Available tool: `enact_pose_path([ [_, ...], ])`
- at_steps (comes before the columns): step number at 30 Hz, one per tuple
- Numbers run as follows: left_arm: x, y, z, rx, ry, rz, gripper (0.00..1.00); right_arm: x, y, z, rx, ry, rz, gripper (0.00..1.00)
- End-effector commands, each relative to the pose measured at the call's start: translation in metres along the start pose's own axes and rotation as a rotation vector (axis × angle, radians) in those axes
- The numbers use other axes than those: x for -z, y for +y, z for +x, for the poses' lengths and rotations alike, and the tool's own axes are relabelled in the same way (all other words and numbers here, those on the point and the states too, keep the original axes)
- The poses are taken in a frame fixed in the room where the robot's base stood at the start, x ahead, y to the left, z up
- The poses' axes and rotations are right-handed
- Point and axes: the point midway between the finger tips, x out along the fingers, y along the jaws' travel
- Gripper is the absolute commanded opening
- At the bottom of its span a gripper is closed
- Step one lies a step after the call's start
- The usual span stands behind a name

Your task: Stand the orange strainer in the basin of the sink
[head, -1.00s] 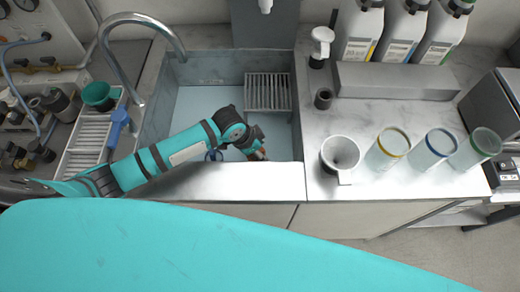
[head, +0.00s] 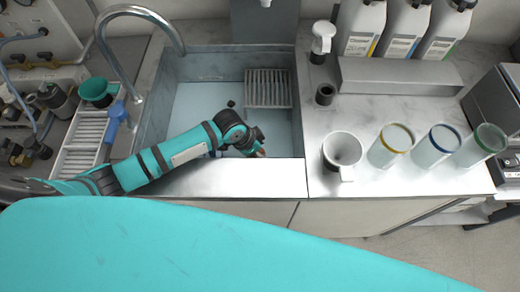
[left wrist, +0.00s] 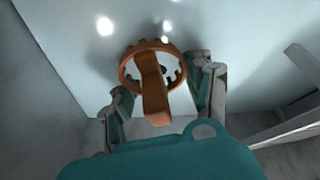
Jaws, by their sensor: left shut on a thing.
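The orange strainer (left wrist: 152,88) shows in the left wrist view as a toothed ring with a flat bar across it. My left gripper (left wrist: 163,90) is shut on it, one finger on each side. In the head view my left gripper (head: 258,147) reaches down inside the sink, behind its front edge; only a small orange bit of the strainer (head: 261,153) shows there. The pale blue basin (head: 195,108) lies below; the wrist view shows its floor (left wrist: 85,60) beyond the strainer. I cannot tell whether the strainer touches the floor. My right gripper is not in view.
A slatted rack (head: 267,89) is at the basin's back right. A dark round spot (head: 231,103) is on the basin floor. The faucet (head: 140,12) arches over the left side. A white mug (head: 342,150) and several glass beakers (head: 390,146) stand on the right counter.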

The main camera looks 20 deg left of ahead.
Motion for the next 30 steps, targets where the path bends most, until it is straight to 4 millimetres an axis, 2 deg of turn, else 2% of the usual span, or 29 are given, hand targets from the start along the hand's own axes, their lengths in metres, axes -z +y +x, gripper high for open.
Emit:
enact_pose_path([
  [7, -0.0003, 0.0001, 0.0011, 0.000, 0.000, 0.000, 0.28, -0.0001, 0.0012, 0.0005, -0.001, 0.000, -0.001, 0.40],
  [8, -0.0003, 0.0001, 0.0011, 0.000, 0.000, 0.000, 0.51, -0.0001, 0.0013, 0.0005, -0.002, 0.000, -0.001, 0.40],
  [15, -0.0001, 0.0000, 0.0010, 0.000, 0.001, 0.000, 0.80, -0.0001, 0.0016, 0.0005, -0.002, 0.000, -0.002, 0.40],
  [20, -0.0001, 0.0000, 0.0010, 0.000, 0.001, 0.000, 0.80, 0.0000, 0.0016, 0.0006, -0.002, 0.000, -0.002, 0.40],
  [25, -0.0002, 0.0000, 0.0010, 0.000, 0.001, 0.000, 0.62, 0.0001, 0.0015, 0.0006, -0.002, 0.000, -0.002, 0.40],
  [30, -0.0002, 0.0000, 0.0010, 0.000, 0.001, 0.000, 0.62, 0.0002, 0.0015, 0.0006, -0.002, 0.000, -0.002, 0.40],
])
